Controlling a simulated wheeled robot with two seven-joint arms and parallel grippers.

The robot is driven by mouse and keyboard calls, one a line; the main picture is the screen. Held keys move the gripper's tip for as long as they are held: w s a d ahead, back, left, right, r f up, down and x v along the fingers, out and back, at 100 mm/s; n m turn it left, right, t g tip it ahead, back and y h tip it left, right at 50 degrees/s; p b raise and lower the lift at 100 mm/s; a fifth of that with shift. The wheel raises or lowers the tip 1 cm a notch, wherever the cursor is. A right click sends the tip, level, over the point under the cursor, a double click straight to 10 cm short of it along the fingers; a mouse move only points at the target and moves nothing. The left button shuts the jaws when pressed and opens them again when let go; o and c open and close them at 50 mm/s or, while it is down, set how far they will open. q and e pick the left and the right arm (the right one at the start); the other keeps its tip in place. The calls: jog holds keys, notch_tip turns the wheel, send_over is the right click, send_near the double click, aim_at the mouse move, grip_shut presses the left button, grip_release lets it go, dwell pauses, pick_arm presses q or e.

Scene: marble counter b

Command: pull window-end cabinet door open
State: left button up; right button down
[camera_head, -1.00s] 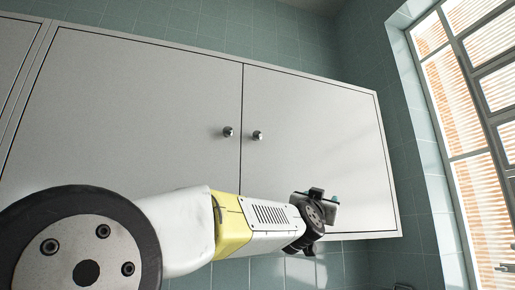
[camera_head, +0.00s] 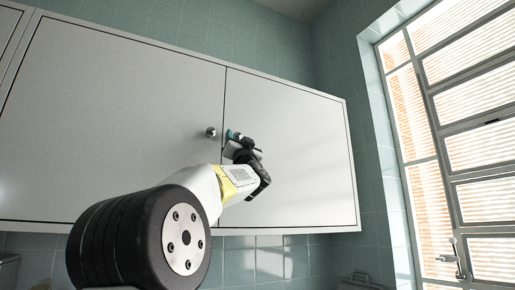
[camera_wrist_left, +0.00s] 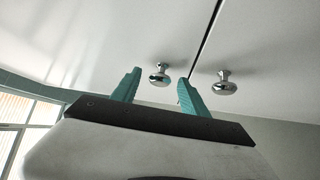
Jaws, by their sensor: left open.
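The window-end cabinet door (camera_head: 310,150) is the right one of two pale grey doors and is shut. Its round metal knob is hidden behind my left gripper (camera_head: 233,136) in the head view. In the left wrist view, this knob (camera_wrist_left: 158,75) shows between the two teal fingertips of the left gripper (camera_wrist_left: 159,80), which is open. I cannot tell whether the fingers touch the knob. My right gripper is not in view.
The neighbouring door (camera_head: 110,120) is shut, and its knob (camera_head: 211,132) sits just left of my left gripper. A barred window (camera_head: 460,150) is on the right wall beyond the cabinet. Teal tiles (camera_head: 265,260) show below the cabinet.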

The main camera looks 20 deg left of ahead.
pick_arm(q)
jog(key=shift+w+a+r, duration=0.15)
jog(key=shift+r, duration=0.05)
grip_shut()
dwell(1.4)
